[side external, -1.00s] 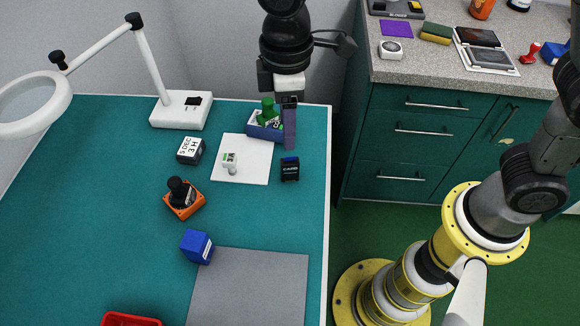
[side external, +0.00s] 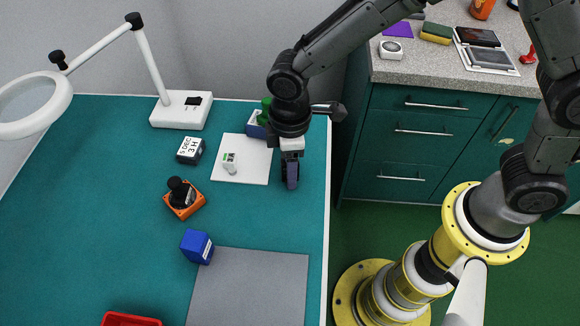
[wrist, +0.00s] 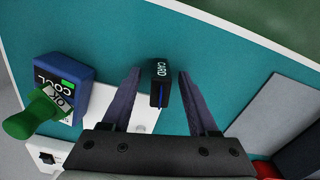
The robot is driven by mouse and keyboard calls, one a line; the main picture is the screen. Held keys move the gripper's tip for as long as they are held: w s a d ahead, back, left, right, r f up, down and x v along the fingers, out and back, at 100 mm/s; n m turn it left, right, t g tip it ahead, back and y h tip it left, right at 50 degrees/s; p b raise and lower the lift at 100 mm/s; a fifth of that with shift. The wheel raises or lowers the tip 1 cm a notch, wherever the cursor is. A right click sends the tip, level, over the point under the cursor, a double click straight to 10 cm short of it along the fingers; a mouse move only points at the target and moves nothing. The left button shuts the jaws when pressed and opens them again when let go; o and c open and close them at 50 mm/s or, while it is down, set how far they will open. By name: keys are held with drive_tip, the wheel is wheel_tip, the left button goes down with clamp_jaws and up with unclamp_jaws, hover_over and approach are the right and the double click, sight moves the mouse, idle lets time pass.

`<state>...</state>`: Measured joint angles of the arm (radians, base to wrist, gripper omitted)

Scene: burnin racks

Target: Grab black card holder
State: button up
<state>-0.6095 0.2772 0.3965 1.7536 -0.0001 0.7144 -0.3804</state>
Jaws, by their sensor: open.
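The black card holder (wrist: 159,84) stands on the teal table in the wrist view, with "CARD" lettering on its top and a blue strip on one side. My gripper (wrist: 158,78) is open, with one finger on each side of the holder and a visible gap to both. In the side external view my gripper (side external: 290,184) is low over the table's right side and hides the holder.
A blue box (wrist: 62,85) with a green-handled stamp (wrist: 36,116) is beside the holder. A white sheet (side external: 243,165) lies to the left. A grey mat (side external: 250,288), a blue cube (side external: 197,246) and an orange-based stamp (side external: 183,198) are nearer the front. The table's right edge is close.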

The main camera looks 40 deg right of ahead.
drive_tip(key=shift+f, duration=0.1)
drive_tip(key=shift+c, duration=0.2)
clamp_jaws()
